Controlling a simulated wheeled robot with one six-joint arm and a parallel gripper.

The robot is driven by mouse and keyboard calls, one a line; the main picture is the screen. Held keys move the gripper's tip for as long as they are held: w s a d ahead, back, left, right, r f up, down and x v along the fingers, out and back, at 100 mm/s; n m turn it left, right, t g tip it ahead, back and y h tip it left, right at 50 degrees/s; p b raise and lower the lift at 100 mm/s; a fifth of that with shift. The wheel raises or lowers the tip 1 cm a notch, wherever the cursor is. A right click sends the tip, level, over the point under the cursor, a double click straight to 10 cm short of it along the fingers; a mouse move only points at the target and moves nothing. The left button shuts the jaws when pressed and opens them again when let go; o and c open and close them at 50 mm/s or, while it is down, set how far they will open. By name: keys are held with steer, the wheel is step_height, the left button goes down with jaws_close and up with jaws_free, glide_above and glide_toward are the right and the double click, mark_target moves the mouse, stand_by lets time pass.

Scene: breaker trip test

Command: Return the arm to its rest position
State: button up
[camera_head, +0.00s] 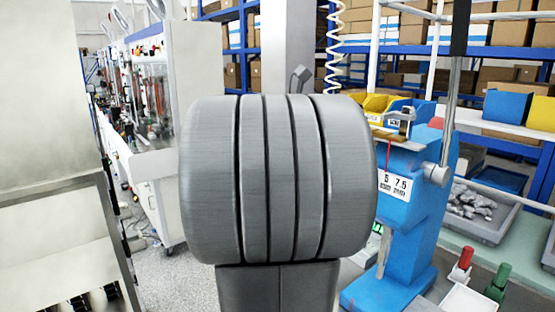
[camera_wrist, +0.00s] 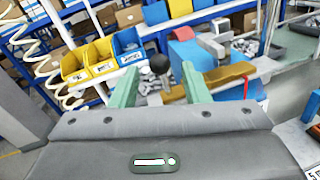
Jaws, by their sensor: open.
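My gripper (camera_wrist: 160,70) shows in the wrist view with its two pale green fingers apart. No object is held between them. A dark round knob (camera_wrist: 160,63) appears in the gap, beyond the fingers; I cannot tell its distance. In the head view my grey arm fills the middle and hides my gripper. A blue bench machine (camera_head: 405,205) with a "5 7.5" scale label stands just right of my arm. Its upright lever (camera_head: 452,90) has a black grip at the top.
Yellow and blue bins (camera_wrist: 98,54) stand behind the machine. At right in the head view are a grey tray of metal parts (camera_head: 470,208) and red and green handled items (camera_head: 497,283). A white cabinet (camera_head: 50,120) stands at left. Grey floor (camera_head: 170,275) shows between.

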steer(key=shift+p+x, duration=0.3)
steer(key=shift+x, duration=1.7)
